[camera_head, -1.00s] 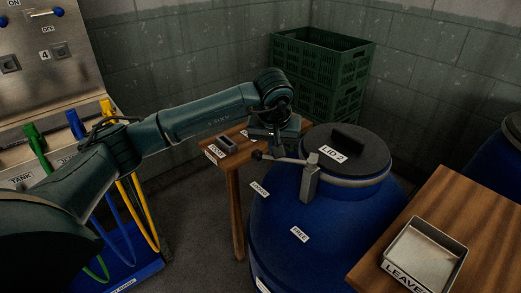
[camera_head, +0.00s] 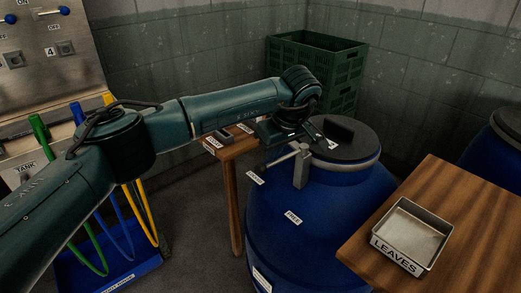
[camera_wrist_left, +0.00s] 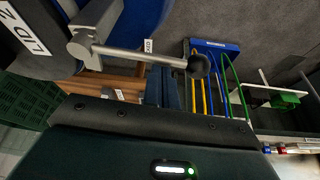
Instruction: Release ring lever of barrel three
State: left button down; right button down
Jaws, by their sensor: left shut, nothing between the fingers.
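A blue barrel (camera_head: 320,215) stands at the centre right, with a dark lid (camera_head: 352,140) inside a grey clamp ring. The lid's label reads LID 2 in the wrist view (camera_wrist_left: 27,32). The ring lever (camera_head: 300,170) is a grey block with a rod pointing left over the barrel's shoulder; in the wrist view its rod (camera_wrist_left: 140,55) ends in a black ball knob (camera_wrist_left: 198,66). My left gripper (camera_head: 282,133) is shut and empty, just above and behind the lever rod at the lid's left edge. Its fingertips are hard to make out. My right gripper is not in view.
A wooden table with a LEAVES tray (camera_head: 411,236) stands at the front right. Another blue barrel (camera_head: 490,150) is partly visible behind it. A small wooden table (camera_head: 232,165) and green crates (camera_head: 320,65) stand behind. Coloured hoses and a panel (camera_head: 55,50) are at left.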

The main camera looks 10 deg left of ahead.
pick_arm(q)
jog(key=shift+s+d, duration=0.5)
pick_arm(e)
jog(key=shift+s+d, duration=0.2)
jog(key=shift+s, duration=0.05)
